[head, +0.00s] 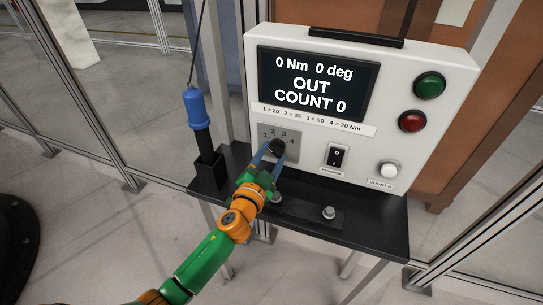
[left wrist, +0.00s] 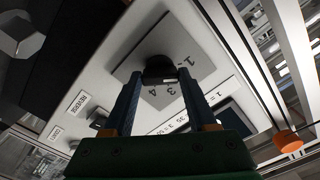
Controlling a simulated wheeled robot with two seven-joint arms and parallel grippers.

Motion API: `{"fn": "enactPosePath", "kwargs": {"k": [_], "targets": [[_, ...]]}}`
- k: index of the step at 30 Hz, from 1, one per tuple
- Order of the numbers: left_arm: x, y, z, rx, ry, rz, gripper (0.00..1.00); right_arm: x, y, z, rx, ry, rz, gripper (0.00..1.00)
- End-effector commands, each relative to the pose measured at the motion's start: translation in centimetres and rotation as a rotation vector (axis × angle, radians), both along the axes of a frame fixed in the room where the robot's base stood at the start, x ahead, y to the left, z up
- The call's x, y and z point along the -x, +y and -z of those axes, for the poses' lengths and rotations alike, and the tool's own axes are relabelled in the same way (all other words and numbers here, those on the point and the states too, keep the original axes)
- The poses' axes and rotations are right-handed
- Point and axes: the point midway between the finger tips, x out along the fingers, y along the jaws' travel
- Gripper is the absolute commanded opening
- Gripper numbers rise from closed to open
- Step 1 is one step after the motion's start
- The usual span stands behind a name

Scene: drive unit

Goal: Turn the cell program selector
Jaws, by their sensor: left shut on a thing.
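The cell program selector is a black knob (head: 277,148) on a grey plate (head: 291,140) marked 1 to 4, on the front of a white control box (head: 395,120). My left gripper (head: 268,157) reaches up from below and is shut on the knob. In the left wrist view the two blue fingers (left wrist: 158,90) stand on both sides of the dark knob (left wrist: 160,68), with the grey plate (left wrist: 195,65) behind it. The fingers partly hide the knob, and I cannot tell which number it points at. My right gripper is not in view.
The display (head: 317,84) reads 0 Nm, 0 deg, OUT, COUNT 0. A black rocker switch (head: 337,156), a white button (head: 389,169), a green button (head: 429,85) and a red button (head: 412,121) are on the box. A blue-handled tool (head: 197,108) stands in a holder at left.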

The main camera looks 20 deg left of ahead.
Motion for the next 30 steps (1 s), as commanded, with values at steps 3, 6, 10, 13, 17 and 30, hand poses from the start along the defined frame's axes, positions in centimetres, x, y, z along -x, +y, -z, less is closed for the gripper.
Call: {"fn": "enactPosePath", "kwargs": {"k": [3,6,10,13,17,30], "targets": [[0.0,0.04,0.0,-0.09,-0.002,-0.001,0.02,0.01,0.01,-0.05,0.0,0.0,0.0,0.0],[0.0,0.04,-0.01,-0.173,-0.005,-0.001,0.02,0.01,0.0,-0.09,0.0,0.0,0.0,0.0],[0.0,0.06,-0.02,-0.273,-0.009,-0.001,0.02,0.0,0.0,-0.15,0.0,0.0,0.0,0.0],[0.0,0.05,-0.03,-0.341,-0.01,0.0,0.02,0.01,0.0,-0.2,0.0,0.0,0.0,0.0],[0.01,0.06,-0.04,-0.417,-0.013,0.0,0.02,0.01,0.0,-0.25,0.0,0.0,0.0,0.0],[0.0,0.1,-0.05,-0.535,-0.018,-0.001,0.02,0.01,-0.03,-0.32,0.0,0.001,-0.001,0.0]]}}
